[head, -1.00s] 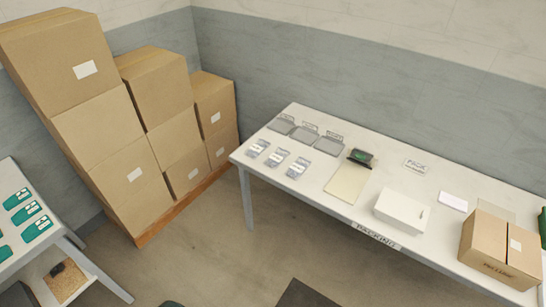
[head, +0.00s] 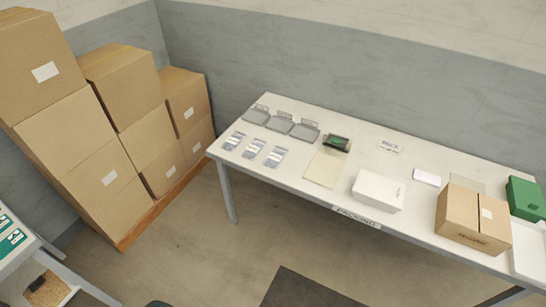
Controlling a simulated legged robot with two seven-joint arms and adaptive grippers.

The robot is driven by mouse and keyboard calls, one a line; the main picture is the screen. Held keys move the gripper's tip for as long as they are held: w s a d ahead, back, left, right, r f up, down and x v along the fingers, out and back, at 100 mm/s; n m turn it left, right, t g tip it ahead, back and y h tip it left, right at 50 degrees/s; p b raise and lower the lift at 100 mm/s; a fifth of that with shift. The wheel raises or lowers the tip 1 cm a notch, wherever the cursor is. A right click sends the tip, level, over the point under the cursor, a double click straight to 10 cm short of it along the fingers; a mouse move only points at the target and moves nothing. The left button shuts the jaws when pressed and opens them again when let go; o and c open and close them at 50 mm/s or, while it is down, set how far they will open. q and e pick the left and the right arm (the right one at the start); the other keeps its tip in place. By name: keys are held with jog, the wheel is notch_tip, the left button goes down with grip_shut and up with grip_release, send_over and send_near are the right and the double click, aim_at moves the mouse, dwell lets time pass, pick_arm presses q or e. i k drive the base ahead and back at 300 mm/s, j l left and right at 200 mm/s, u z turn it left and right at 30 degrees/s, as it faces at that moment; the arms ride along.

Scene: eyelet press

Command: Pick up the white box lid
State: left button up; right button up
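A white box (head: 378,190) stands near the front edge of the packing table, right of a cream mat. Its top is white and looks closed; I cannot clearly tell the lid from the body. At the far right of the same table lies a flat white tray-like piece (head: 529,250), cut off by the picture edge; I cannot tell whether it is a lid. Neither of my grippers is in view.
The packing table (head: 300,184) also carries grey trays (head: 280,125), several small packets (head: 254,149), a dark device (head: 337,143), a cardboard box (head: 472,217) and a green box (head: 525,198). Stacked cartons (head: 140,95) stand at left. A dark mat (head: 305,290) lies on open floor.

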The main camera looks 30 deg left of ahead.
aim_at(389, 193)
jog(key=i+j+z, duration=0.4)
jog(key=i+j, duration=0.5)
